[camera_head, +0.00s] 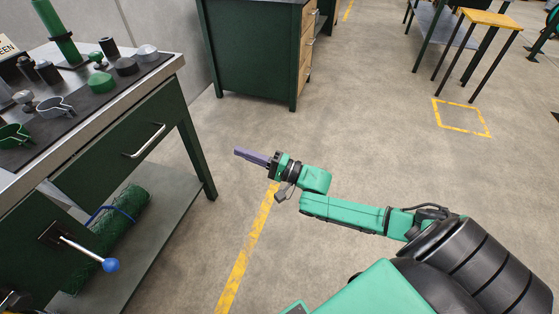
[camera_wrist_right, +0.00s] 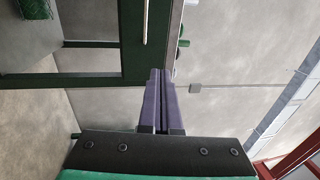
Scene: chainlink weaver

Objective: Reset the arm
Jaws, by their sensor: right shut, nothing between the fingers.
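My right arm is green and reaches out over the floor in the head view, with its gripper (camera_head: 255,158) pointing left. The right gripper is shut and empty, clear of the workbench and of every object. In the right wrist view its two purple fingers (camera_wrist_right: 161,100) lie together with nothing between them.
A dark green workbench (camera_head: 150,90) stands at the left, with clamps, caps and a green post (camera_head: 57,30) on top. A blue-knobbed lever (camera_head: 110,265) sticks out from its front. A roll of green mesh (camera_head: 120,220) lies on its lower shelf. A green cabinet (camera_head: 250,50) stands behind. The middle floor is clear.

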